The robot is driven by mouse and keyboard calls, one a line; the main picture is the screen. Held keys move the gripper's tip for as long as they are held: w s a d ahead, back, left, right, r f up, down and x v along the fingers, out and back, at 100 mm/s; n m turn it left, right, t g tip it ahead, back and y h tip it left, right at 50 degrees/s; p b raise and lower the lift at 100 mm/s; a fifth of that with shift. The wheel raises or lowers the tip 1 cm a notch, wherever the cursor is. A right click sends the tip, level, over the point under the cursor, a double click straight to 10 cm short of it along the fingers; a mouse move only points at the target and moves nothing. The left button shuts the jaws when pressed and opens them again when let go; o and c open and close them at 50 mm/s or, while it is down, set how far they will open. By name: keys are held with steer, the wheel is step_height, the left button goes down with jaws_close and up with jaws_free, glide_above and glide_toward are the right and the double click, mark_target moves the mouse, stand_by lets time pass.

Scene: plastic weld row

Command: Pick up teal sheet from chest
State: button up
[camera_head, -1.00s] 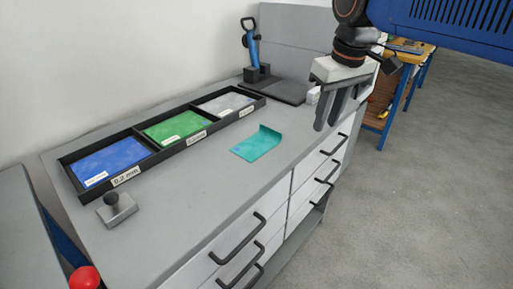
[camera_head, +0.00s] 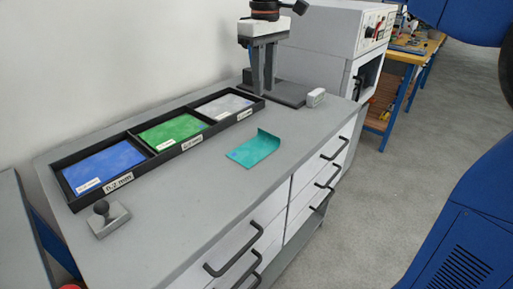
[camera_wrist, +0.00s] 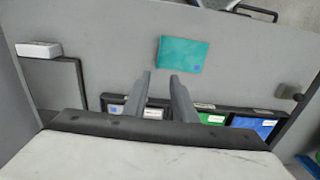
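The teal sheet (camera_head: 254,149) lies on the grey top of the chest (camera_head: 200,215), in front of the black sorting tray, with its far right edge curled up. In the wrist view the teal sheet (camera_wrist: 182,54) is a flat rectangle just beyond my fingertips. My gripper (camera_head: 263,88) points down above the back of the chest, behind and apart from the sheet. In the wrist view my gripper (camera_wrist: 161,75) is open, with a gap between the two fingers and nothing in it.
The black tray (camera_head: 72,202) holds blue, green and pale sheets in compartments. A small grey knobbed block (camera_head: 110,220) stands front left. A white box (camera_head: 316,97) and a dark plate lie at the back. A white oven-like machine (camera_head: 320,40) stands behind. The chest top around the sheet is clear.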

glide_toward(254, 146)
steer(key=w+d, duration=0.3)
steer(key=shift+w+f, duration=0.1)
steer(key=shift+w, duration=0.05)
steer(key=shift+d+f, duration=0.15)
steer(key=shift+f, duration=1.2)
steer(key=shift+d+f, duration=0.1)
steer(key=shift+f, duration=1.2)
jaws_close()
